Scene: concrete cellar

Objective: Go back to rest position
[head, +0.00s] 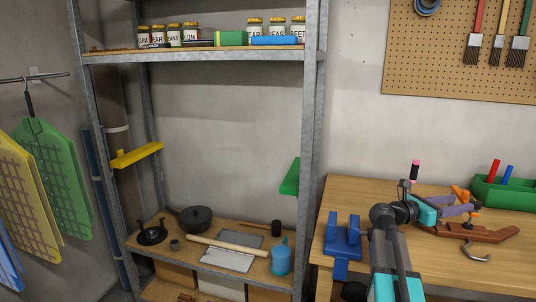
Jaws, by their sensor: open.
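My arm reaches up from the bottom right in the head view, over the front of the wooden workbench (350,195). My gripper (455,205) is at its far end, above the bench top and pointing right. It is open and small in the picture. Its fingers overlap purple and orange shapes, so their exact outline is hard to tell. I see nothing held in it. A brown wooden tool (485,234) and a grey metal hook (478,254) lie on the bench close by. I cannot tell whether the gripper touches anything.
A blue vise (342,236) sits at the bench's left front. A green bin (505,193) stands at the back right, below a pegboard (440,50) with brushes. A metal shelf (312,120) holds jars, pans and a blue jug (281,258).

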